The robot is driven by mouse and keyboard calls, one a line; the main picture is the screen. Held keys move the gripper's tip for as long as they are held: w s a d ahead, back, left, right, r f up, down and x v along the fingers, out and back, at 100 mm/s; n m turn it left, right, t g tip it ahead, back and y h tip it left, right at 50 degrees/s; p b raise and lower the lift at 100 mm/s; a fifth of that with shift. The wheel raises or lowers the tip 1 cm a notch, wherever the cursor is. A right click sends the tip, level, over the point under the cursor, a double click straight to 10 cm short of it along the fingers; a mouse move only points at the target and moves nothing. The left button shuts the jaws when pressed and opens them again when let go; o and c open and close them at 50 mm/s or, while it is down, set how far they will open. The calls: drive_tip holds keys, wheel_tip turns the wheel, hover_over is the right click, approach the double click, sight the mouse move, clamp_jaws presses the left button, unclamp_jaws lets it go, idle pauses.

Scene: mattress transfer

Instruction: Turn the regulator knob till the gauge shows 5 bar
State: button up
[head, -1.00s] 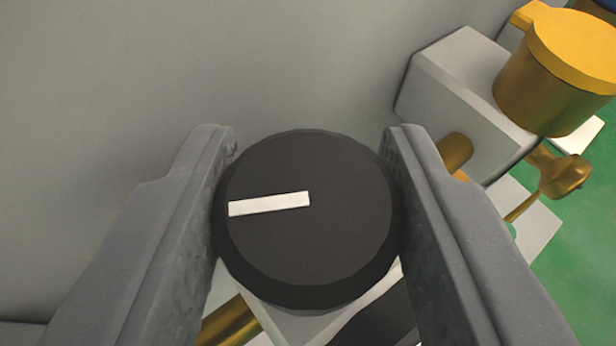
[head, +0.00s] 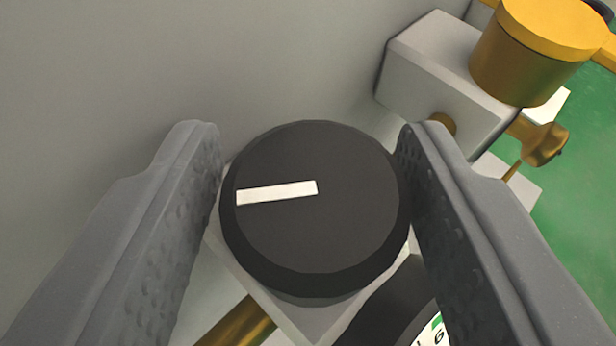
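The regulator knob (head: 315,225) is a black round knob with a white bar mark, which points left and slightly down. It sits on a pale block (head: 318,318). My gripper (head: 308,140) is open around the knob, with one grey finger on each side. A narrow gap shows by the left finger; the right finger looks very close to the knob's edge, and I cannot tell if it touches. The gauge (head: 385,312) shows only partly at the lower right, with a black rim and a sliver of white face with a green mark. Its needle is hidden behind my right finger or out of frame.
A grey block (head: 440,75) with a brass stub stands at the upper right, near a yellow-capped brass cylinder (head: 530,60). A brass fitting (head: 545,143) is below it. A brass pipe (head: 240,325) runs at the lower left. Green surface (head: 570,220) lies at the right; a grey wall is behind.

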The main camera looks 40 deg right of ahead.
drive_tip(key=shift+s+a+r, duration=0.1)
drive_tip(key=shift+a, duration=0.05)
drive_tip(key=p+v, duration=0.3)
drive_tip(key=v, duration=1)
drive_tip(key=shift+s+a, duration=0.15)
